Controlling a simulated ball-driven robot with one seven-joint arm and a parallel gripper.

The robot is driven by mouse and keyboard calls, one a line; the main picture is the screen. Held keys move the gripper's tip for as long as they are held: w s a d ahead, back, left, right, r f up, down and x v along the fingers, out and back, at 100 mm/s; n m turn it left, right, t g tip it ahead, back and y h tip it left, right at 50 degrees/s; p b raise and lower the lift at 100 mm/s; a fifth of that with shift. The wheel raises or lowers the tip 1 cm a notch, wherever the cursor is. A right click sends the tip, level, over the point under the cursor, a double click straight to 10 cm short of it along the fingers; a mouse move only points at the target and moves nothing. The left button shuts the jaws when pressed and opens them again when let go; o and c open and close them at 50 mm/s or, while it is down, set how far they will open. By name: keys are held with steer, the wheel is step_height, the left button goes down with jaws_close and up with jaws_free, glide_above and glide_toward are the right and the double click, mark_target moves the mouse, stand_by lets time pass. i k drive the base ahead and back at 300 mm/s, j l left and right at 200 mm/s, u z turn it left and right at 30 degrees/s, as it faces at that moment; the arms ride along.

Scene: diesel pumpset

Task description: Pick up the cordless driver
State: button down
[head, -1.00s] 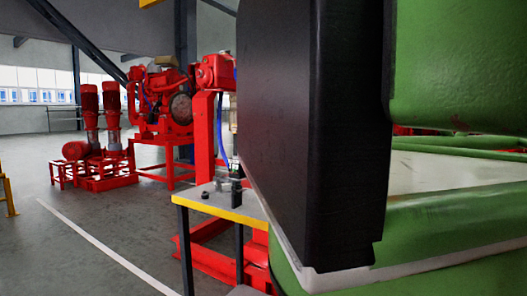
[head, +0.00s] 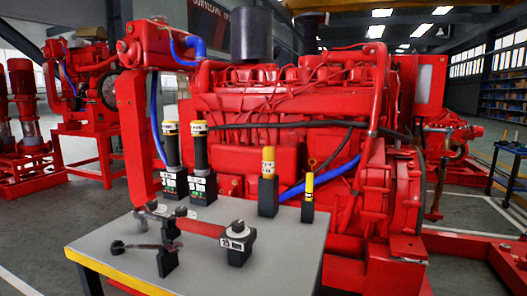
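A grey-topped table (head: 108,250) with a yellow front edge stands in front of the red engine. Two dark upright tools with pale and yellow tops, a left one (head: 172,150) and a right one (head: 200,152), stand in black labelled bases at its back left. A long red-bodied tool (head: 200,227) lies across the middle, with a black labelled block (head: 238,245) at its right end. I cannot tell for sure which of these is the cordless driver. My gripper is not in view.
Two yellow-topped pieces in black holders, one taller (head: 268,168) and one shorter (head: 308,188), stand at the table's back right. A small dark tool (head: 130,246) lies at the front left. The red diesel engine (head: 290,100) rises close behind. The front right tabletop is clear.

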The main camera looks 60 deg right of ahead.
mark_target(199, 130)
steer(key=i+z, duration=0.15)
steer(key=z, duration=0.55)
